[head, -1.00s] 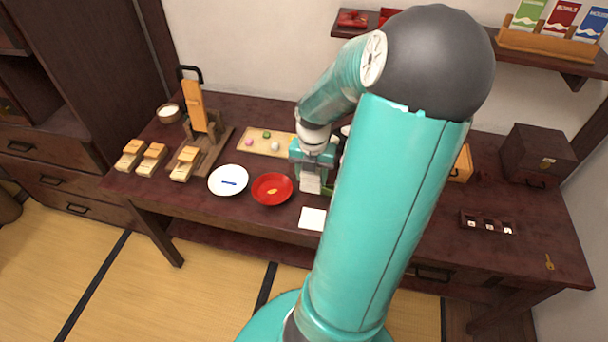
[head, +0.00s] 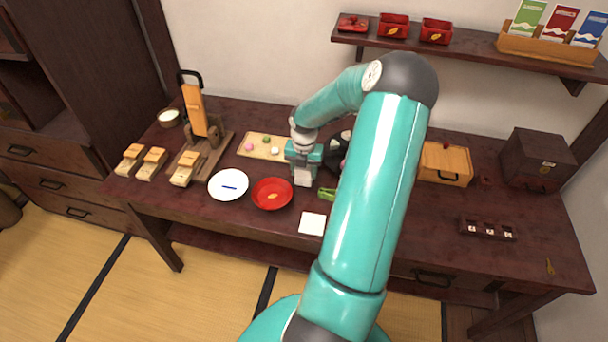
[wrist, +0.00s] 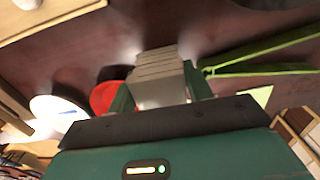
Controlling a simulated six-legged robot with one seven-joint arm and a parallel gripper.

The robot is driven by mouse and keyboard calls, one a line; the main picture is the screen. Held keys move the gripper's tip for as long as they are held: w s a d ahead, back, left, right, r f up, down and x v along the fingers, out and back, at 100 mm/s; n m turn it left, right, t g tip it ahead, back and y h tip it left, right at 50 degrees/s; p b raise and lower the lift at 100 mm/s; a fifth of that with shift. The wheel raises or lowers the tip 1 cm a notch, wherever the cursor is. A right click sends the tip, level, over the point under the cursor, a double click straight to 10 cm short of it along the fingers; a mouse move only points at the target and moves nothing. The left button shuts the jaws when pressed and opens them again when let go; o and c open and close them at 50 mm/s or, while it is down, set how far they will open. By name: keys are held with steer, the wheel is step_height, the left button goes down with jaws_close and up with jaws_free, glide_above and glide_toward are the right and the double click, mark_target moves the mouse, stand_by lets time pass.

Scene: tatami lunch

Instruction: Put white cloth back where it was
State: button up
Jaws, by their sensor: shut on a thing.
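My gripper (head: 304,165) points down over the dark table, just right of the red plate (head: 272,204) in the head view. It is shut on a folded white cloth (wrist: 160,70), whose stacked layers show between the fingers in the wrist view. The cloth also shows as a small white block (head: 303,178) under the gripper in the head view. I cannot tell whether its underside touches the table. A flat white square (head: 312,224) lies near the table's front edge, right of the red plate; I cannot tell what it is made of.
Green tongs (wrist: 255,70) lie close to the right of the gripper. A white plate (head: 228,196) with a blue stick is left of the red plate. A tray of sweets (head: 250,155) lies behind. A dark round object (head: 334,160) and wooden box (head: 445,178) stand right.

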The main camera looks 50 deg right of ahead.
steer(key=shift+f, duration=1)
steer(key=shift+f, duration=0.2)
steer(key=o, duration=0.9)
steer(key=shift+o, duration=0.2)
